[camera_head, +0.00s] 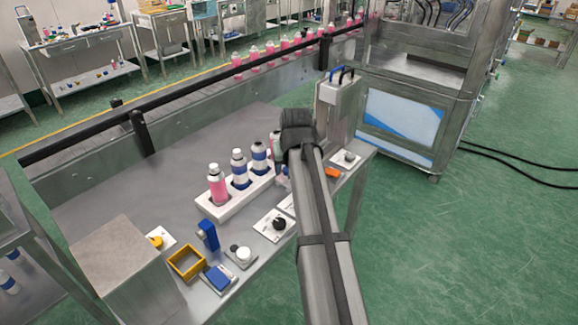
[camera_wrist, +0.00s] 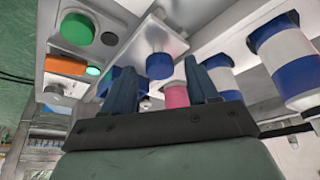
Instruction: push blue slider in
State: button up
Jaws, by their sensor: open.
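In the wrist view, a round blue piece (camera_wrist: 158,65) sits on a silver metal part ahead of my gripper (camera_wrist: 161,86). I cannot tell whether it is the blue slider. Another blue part (camera_wrist: 106,78) shows partly behind the left finger. My gripper is open, its two dark blue fingers apart with nothing held between them. In the head view my arm hides the gripper. There, a blue block (camera_head: 217,278) lies on a plate at the table front, an upright blue piece (camera_head: 208,235) stands behind it, and a metal fixture (camera_head: 338,102) stands beyond my arm.
An orange part (camera_wrist: 66,65) and a green button (camera_wrist: 77,28) are at the wrist view's left. A yellow tray (camera_head: 187,263) and a large grey box (camera_head: 118,262) occupy the table's left front.

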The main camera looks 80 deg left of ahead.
jog(key=shift+f, duration=0.1)
grip_shut()
dwell(0.6)
jog(key=shift+a, duration=0.1)
